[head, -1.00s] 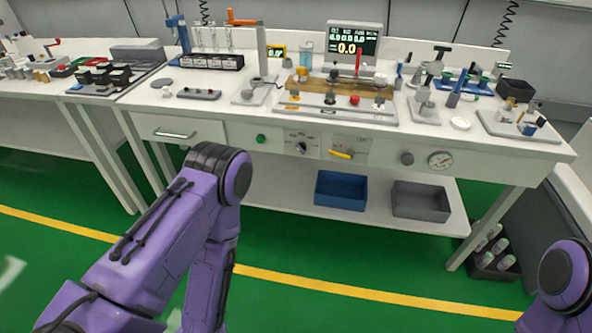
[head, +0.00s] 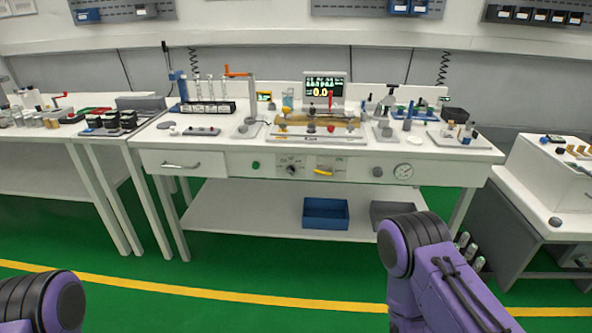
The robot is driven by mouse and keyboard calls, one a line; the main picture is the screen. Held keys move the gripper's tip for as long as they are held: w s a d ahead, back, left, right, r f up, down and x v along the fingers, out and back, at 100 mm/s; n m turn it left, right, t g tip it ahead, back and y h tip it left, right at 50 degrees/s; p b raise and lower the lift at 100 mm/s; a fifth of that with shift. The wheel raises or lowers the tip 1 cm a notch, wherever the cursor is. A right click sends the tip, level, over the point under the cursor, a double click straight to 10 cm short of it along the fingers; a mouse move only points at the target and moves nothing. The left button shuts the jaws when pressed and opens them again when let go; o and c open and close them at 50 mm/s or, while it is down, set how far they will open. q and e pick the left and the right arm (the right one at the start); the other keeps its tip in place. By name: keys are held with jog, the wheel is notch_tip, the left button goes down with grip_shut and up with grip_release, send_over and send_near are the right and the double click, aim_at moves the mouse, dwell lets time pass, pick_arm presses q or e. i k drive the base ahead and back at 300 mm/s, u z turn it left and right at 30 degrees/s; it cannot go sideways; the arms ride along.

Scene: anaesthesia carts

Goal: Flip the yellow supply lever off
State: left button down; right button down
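The yellow supply lever (head: 323,171) is a small yellow handle on a plate in the front panel of the white workbench (head: 225,163). It lies nearly level with a slight tilt, and small lettering shows above it, with "ON" at the upper right. My purple arms show only in part at the lower left and lower right, well short of the bench. Neither gripper is in the picture, and nothing of mine touches the lever.
Beside the lever are a dark knob (head: 292,169) on a plate, a green button (head: 256,165) and a round gauge (head: 403,171). A blue bin (head: 326,213) sits on the lower shelf. Green floor in front of the bench is clear. Another bench (head: 560,180) stands at right.

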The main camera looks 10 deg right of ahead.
aim_at(331, 171)
jog(key=u, duration=0.4)
jog(key=i, duration=1)
jog(key=z, duration=0.6)
jog(key=i, duration=0.65)
jog(key=z, duration=0.5)
